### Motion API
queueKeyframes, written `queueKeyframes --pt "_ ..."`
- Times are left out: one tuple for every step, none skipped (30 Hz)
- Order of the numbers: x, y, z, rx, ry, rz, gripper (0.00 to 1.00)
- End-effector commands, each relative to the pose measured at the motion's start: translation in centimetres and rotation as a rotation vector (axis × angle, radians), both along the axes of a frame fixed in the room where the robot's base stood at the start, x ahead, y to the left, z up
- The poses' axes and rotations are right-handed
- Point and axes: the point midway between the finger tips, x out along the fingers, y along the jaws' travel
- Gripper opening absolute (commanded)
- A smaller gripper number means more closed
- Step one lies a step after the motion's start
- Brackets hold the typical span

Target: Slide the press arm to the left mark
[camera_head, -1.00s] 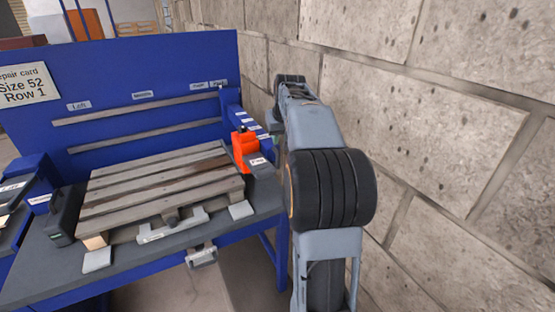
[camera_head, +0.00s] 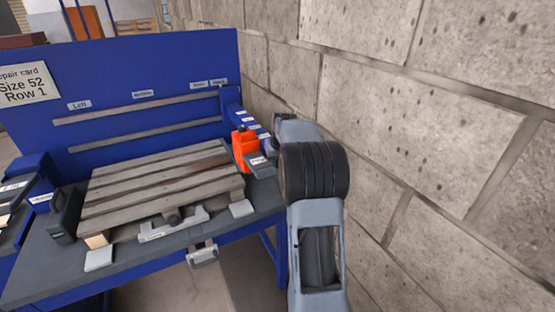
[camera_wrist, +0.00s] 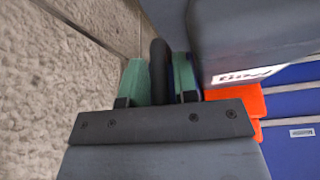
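The press arm (camera_head: 231,100) appears to be the blue arm at the right end of the slotted blue back panel; an orange block (camera_head: 244,150) and a dark grey labelled block (camera_head: 261,165) sit at its front. The "Left" mark (camera_head: 79,105) is a white label at the panel's left. My gripper (camera_wrist: 160,85) has green fingers on both sides of a black bar (camera_wrist: 158,65) beside the grey block (camera_wrist: 250,30). The bar looks close to the left finger, with a thin gap at the right finger. In the head view my own arm hides the fingers.
A wooden pallet (camera_head: 160,190) lies on the bench below the panel. A dark case (camera_head: 63,214) stands left of it. A brick wall (camera_head: 430,130) runs close along the right of my arm. The panel's slots (camera_head: 140,112) are clear to the left.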

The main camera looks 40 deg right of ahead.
Motion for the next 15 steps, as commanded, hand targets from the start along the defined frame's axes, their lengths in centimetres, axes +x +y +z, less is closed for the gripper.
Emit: queueKeyframes --pt "0.05 0.00 -0.13 0.000 0.001 0.000 0.27" --pt "0.06 0.00 -0.17 0.000 0.001 0.000 0.27" --pt "0.08 -0.01 -0.21 0.000 0.001 0.000 0.27" --pt "0.08 -0.01 -0.23 0.000 0.000 0.000 0.27" --pt "0.08 -0.01 -0.24 0.000 0.000 0.000 0.27" --pt "0.08 -0.02 -0.24 0.000 0.000 0.000 0.27" --pt "0.08 -0.02 -0.24 0.000 0.000 0.000 0.27" --pt "0.07 -0.02 -0.23 0.000 0.000 0.000 0.27" --pt "0.07 -0.02 -0.23 0.000 0.000 0.000 0.27" --pt "0.07 -0.02 -0.23 0.000 0.000 0.000 0.26" --pt "0.07 -0.01 -0.22 0.000 0.000 0.000 0.23" --pt "0.07 -0.01 -0.22 0.000 0.000 0.000 0.20" --pt "0.07 -0.01 -0.22 0.000 0.000 0.000 0.17" --pt "0.07 -0.03 -0.21 0.000 0.000 0.000 0.14" --pt "0.07 -0.03 -0.21 0.000 0.000 0.000 0.10"
